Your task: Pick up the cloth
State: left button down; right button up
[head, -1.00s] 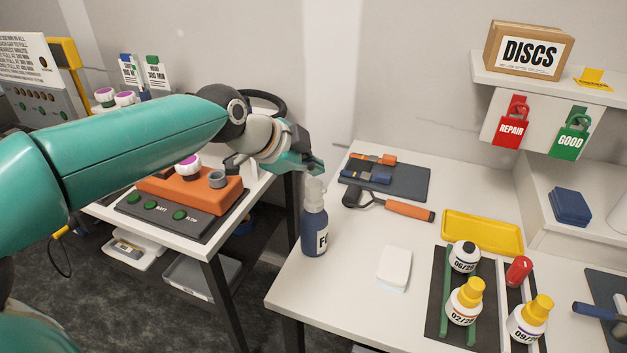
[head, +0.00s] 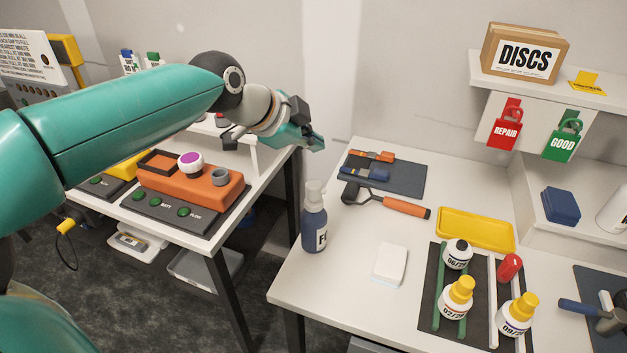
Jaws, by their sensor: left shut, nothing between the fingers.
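A dark blue folded block (head: 561,205), which looks like the cloth, lies on the raised white ledge at the right. A white flat pad (head: 390,264) lies on the bench top near the middle; I cannot tell whether it is cloth or sponge. My left gripper (head: 316,144) is shut and empty. It hangs in the air at the bench's back left, above and behind the blue bottle (head: 314,222), well away from both the folded block and the pad. My right gripper is not in view.
A scraper with an orange handle (head: 402,207), a dark mat (head: 408,182) with tools and a yellow tray (head: 475,231) lie behind the pad. Several small bottles stand in a rack (head: 430,300) to its right. The bench's front left is clear.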

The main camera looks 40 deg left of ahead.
aim_at(388, 269)
jog(key=k, duration=1)
